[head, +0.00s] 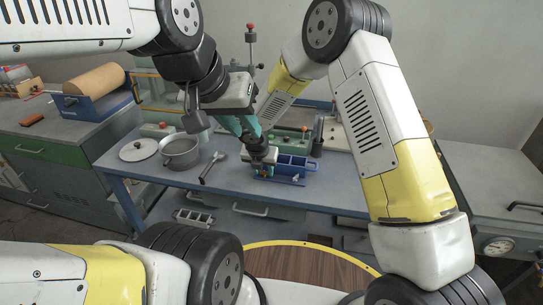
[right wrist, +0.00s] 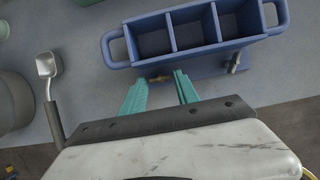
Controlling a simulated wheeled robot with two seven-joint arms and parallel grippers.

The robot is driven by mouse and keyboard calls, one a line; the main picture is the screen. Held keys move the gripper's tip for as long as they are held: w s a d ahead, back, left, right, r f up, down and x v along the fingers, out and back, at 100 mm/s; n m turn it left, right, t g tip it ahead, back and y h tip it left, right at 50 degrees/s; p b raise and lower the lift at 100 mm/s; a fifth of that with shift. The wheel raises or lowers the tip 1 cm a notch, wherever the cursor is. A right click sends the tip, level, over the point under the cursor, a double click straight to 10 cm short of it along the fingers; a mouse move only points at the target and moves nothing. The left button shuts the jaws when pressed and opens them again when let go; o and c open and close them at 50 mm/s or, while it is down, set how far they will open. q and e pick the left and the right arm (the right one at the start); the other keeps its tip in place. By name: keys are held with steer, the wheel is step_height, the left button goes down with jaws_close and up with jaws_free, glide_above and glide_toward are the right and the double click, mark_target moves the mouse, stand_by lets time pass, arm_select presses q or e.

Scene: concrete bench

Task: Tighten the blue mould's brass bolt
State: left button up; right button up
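The blue mould (head: 291,163) is a three-compartment box with end handles on the bench. It fills the top of the right wrist view (right wrist: 200,28). A small brass bolt (right wrist: 181,77) shows low on its near side, close to the right-hand finger of my right gripper (right wrist: 158,84). That gripper's teal fingers are apart, with nothing clearly held between them. A grey metal fitting (right wrist: 234,64) sits further right on the mould's near side. My left gripper (head: 241,126) is open and empty, above and left of the mould in the head view.
A green device (head: 290,139) is behind the mould. The bench's front edge is close.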

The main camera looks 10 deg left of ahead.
jaws_close()
steer(key=shift+a+m+h, duration=0.1)
steer(key=shift+m+h, duration=0.5)
steer(key=shift+m, duration=0.9)
steer(key=shift+o, duration=2.4)
jaws_free()
steer(key=d+v, duration=0.1)
steer(key=v, duration=0.6)
steer(key=shift+a+r, duration=0.4)
steer(key=shift+a, duration=0.15)
steer(key=shift+s, duration=0.1)
